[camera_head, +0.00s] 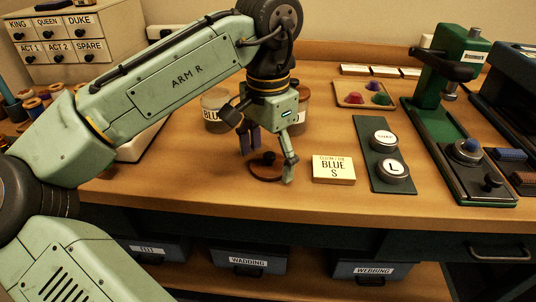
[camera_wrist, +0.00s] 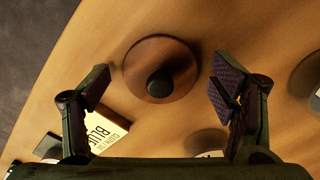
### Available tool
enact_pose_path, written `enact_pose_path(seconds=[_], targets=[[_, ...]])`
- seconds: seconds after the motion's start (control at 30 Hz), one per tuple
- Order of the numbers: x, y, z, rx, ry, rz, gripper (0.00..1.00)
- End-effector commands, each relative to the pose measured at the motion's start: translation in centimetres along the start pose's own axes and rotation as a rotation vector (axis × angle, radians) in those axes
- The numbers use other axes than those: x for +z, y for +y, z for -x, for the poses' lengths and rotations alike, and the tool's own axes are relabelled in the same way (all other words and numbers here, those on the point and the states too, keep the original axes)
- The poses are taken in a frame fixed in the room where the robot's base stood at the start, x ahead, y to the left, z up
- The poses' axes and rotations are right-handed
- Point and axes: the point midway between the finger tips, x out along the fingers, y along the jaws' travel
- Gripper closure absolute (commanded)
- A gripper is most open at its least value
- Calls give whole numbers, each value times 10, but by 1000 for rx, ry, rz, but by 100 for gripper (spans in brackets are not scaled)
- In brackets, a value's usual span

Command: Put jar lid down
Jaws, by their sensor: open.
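The jar lid (camera_head: 265,172) is a round brown wooden disc with a dark knob. It rests flat on the wooden table (camera_head: 220,189) near the front edge. In the wrist view the lid (camera_wrist: 162,68) lies between and just beyond my open fingers, with clear space on both sides. My gripper (camera_head: 268,163) is open above the lid, pointing down; its fingers also show in the wrist view (camera_wrist: 162,82). Behind my gripper stand two jars, one at the left (camera_head: 215,108) with a label reading BLUE in part, and one at the right (camera_head: 302,112), partly hidden by my gripper.
A cream box labelled BLUE S (camera_head: 333,169) sits close right of the lid. Further right are a dark green board with two round tins (camera_head: 395,172), a tray of coloured pieces (camera_head: 364,95) and a green press (camera_head: 440,75). Thread spools stand at the far left.

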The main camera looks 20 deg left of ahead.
Motion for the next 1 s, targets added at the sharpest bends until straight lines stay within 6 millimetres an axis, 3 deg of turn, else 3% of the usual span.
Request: enact_pose_path(seconds=[0.23,0.8,1.0], targets=[[0,0,8,-1,1,0,22],[0,0,100,1,1,-3,22],[0,0,119,1,0,-2,22]])
